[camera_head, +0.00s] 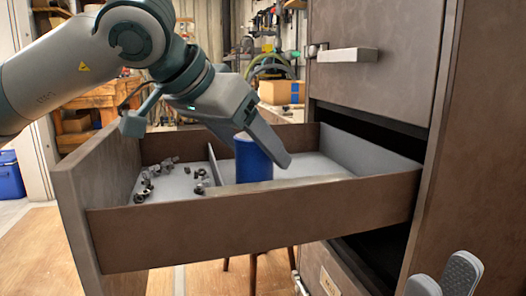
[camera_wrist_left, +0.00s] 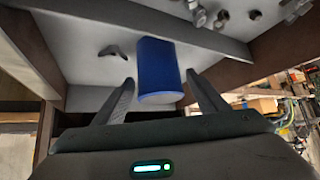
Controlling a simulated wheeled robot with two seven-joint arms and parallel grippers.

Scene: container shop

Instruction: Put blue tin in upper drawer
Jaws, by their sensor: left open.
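The blue tin (camera_head: 253,160) stands in the open upper drawer (camera_head: 250,222), in the compartment right of the divider. In the left wrist view the blue tin (camera_wrist_left: 159,68) shows between my left fingertips, with a gap on each side. My left gripper (camera_head: 260,152) is open and reaches down into the drawer at the tin; one finger is partly hidden behind the tin in the head view. In the left wrist view my left gripper (camera_wrist_left: 161,79) holds nothing. My right gripper (camera_head: 443,281) is at the lower right corner, its two fingers apart and empty.
Several small metal fittings (camera_head: 148,185) lie in the drawer's left compartment. The divider (camera_head: 215,165) separates the compartments. The cabinet (camera_head: 375,60) rises at right, with a closed drawer and handle (camera_head: 347,55) above. A lower drawer (camera_head: 330,275) is partly visible below.

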